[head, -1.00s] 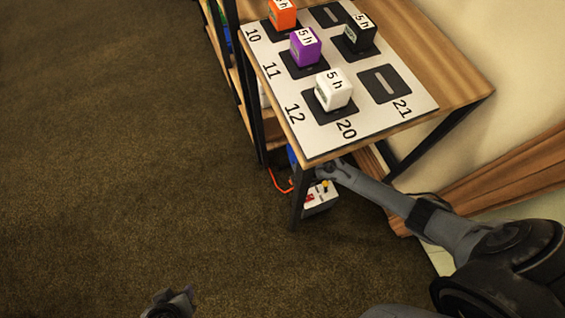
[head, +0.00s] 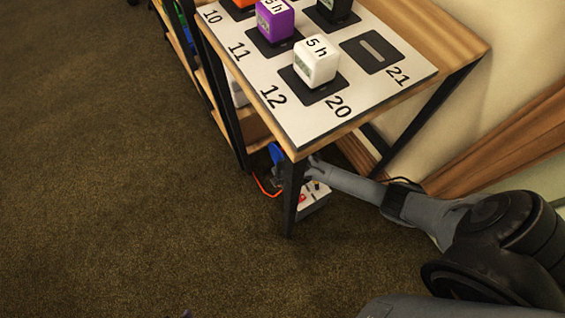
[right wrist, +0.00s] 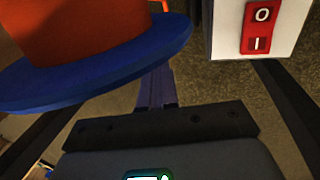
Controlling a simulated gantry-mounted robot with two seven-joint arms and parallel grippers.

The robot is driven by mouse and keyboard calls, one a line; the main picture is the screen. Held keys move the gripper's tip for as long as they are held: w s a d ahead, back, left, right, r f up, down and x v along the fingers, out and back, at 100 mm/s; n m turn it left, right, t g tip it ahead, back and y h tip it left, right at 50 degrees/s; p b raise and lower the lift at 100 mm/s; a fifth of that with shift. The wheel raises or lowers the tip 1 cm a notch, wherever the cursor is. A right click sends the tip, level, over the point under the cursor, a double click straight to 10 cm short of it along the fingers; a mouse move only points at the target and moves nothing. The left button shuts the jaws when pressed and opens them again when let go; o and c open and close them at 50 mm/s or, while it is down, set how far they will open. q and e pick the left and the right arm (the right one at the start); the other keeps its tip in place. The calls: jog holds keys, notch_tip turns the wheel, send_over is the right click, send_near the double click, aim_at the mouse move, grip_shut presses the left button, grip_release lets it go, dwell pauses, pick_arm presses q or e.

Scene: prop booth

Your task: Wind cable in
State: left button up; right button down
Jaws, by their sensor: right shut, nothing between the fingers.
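A reel with a blue flange (right wrist: 120,72) and an orange wound body (right wrist: 75,30) fills the upper left of the right wrist view. In the head view a bit of its blue (head: 277,153) shows under the table corner. An orange cable (head: 264,187) runs from there down by the floor. A white box (head: 313,199) stands beside it, with a red O/I switch (right wrist: 263,26). My right gripper (right wrist: 155,85) is shut and empty, its fingers beside the flange; touching or apart I cannot tell. Only a sliver of my left gripper (head: 187,314) shows at the bottom edge.
The table (head: 437,40) stands over the reel, its dark front leg (head: 291,200) partly hiding the reel and box. White (head: 316,62), purple (head: 275,20) and other cubes stand on its numbered mat. Carpet on the left (head: 100,180) is clear.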

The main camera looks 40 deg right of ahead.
jog(key=shift+b+x, duration=0.6)
jog(key=shift+x, duration=0.45)
jog(key=shift+f+b, duration=0.3)
jog(key=shift+f, duration=0.05)
